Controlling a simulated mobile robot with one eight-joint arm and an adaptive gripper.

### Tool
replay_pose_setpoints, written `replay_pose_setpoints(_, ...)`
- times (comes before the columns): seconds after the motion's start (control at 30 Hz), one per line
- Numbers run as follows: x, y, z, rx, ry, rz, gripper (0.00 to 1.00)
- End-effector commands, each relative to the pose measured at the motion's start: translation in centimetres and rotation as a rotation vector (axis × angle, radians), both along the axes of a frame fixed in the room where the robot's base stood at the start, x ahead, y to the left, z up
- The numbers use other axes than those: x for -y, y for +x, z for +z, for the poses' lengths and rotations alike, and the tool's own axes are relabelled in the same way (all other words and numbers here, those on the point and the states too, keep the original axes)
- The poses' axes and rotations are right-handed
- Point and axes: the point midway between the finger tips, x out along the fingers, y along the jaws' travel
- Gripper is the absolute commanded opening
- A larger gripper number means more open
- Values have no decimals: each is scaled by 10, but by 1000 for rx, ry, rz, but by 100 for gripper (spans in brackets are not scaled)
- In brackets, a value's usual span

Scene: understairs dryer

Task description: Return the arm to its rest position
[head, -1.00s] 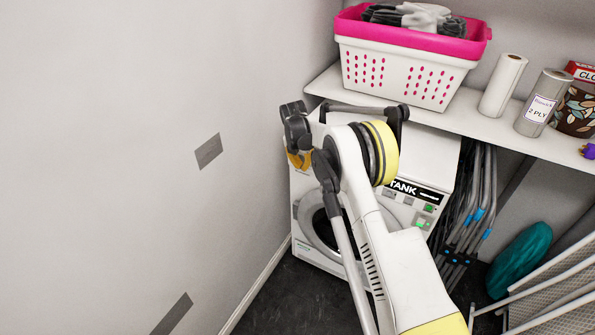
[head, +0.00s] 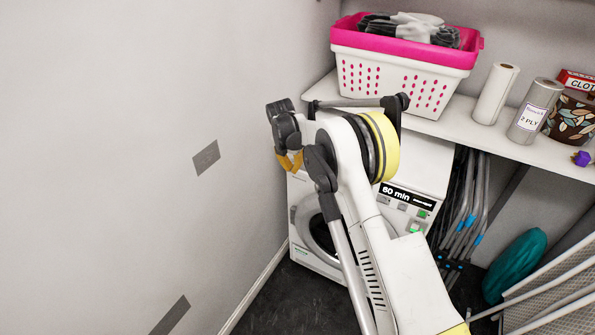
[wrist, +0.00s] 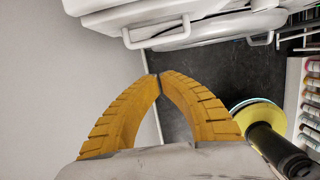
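My arm (head: 380,240) reaches up and forward in front of the dryer, with its elbow bent and the wrist folded back to the left. My gripper (head: 291,162) hangs at the left end of the arm, beside the wall and in front of the dryer's left edge. In the wrist view its two yellow fingers (wrist: 157,76) curve together and their tips meet. Nothing is held between them. The white dryer (head: 302,235) stands behind the arm, and its display (head: 408,195) reads "60 min". The arm hides much of its door.
A shelf (head: 460,125) above the dryer bears a pink-and-white basket (head: 400,80) and paper rolls (head: 495,94).

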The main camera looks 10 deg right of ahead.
Motion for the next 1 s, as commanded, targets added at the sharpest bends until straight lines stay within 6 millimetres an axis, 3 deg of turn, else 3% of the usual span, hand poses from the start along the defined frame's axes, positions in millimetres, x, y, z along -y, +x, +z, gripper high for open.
replay_pose_setpoints(0.03,-2,-2,15,0,0,1,0)
replay_pose_setpoints(0.2,-6,-7,41,0,0,1,0)
replay_pose_setpoints(0.47,-7,-10,53,2,1,-4,0)
replay_pose_setpoints(0.57,-4,-14,66,16,14,-48,0)
replay_pose_setpoints(0.77,13,-51,141,105,105,-342,0)
replay_pose_setpoints(0.9,28,-97,198,182,205,-620,0)
replay_pose_setpoints(1.0,38,-134,230,231,283,-818,0)
